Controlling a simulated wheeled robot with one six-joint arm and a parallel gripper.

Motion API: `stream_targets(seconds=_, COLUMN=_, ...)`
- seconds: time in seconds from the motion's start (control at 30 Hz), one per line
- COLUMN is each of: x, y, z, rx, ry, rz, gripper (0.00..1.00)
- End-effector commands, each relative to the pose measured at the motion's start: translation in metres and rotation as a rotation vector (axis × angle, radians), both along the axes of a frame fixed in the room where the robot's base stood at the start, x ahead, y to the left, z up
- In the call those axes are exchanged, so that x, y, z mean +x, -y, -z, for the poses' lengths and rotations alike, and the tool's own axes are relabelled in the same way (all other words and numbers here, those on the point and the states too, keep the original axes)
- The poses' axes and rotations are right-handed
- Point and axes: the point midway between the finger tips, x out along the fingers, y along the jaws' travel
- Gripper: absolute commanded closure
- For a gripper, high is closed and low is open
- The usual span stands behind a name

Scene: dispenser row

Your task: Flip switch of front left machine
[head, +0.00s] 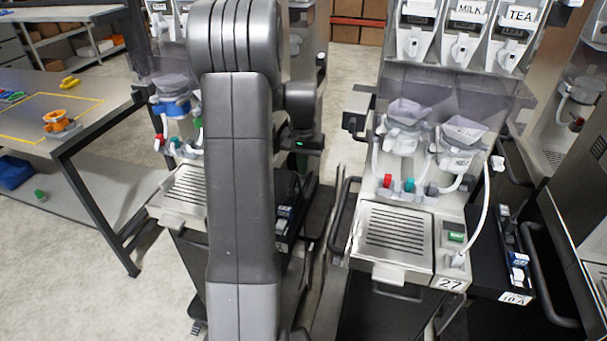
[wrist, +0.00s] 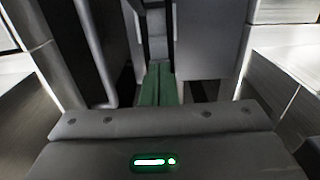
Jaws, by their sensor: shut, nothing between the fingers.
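A dispenser machine (head: 183,190) stands left of centre in the head view, partly hidden by my arm. My gripper (head: 304,143) is beside my arm, between the two machines. In the wrist view its green fingers (wrist: 159,70) are together and empty, pointing into a dark gap. No switch is clear there.
A workbench (head: 105,75) with yellow and orange items stands at the left. A black handle rail (head: 343,215) borders machine 27's left side. Another dark unit with a handle (head: 545,260) is at the right. Bare floor shows at lower left.

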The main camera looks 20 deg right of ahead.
Motion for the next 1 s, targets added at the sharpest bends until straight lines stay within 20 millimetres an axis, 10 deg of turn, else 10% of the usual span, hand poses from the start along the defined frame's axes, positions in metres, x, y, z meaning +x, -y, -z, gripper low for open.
stream_targets(seconds=1.0, x=0.000, y=0.000, z=-0.051, rx=-0.001, ry=0.001, rz=0.000, gripper=1.00)
